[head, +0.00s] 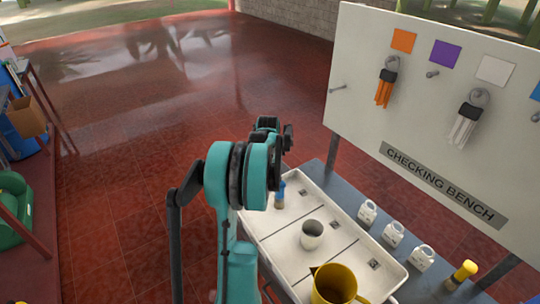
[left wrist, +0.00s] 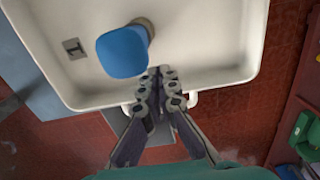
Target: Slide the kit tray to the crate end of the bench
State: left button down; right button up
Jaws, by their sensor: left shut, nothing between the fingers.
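The kit tray (head: 275,240) is a white, shallow tray with dividers, lying on the grey checking bench (head: 320,173). It holds a blue-topped item (head: 280,190), a pale cup (head: 312,234) and a yellow jug (head: 337,286). In the left wrist view, one end of the tray (left wrist: 215,75) shows with the blue-topped item (left wrist: 122,52) and a white handle (left wrist: 190,98) outside its rim. My left gripper (left wrist: 161,73) is shut and empty, its fingers over the handle and rim, its tips close to the blue-topped item. Contact is unclear. My right gripper is out of view.
Several small white containers (head: 393,234) and a yellow-topped item (head: 461,273) stand along the bench beside the tray. An upright white board (head: 430,110) with hanging stems rises behind. A brown box (head: 27,117) and a green bin (head: 15,208) are at the left.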

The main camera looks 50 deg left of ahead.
pick_arm(q)
notch_tip(320, 180, up, 14)
jog(key=p, duration=0.3)
jog(key=shift+d+f, duration=0.15)
jog(key=shift+f, duration=0.05)
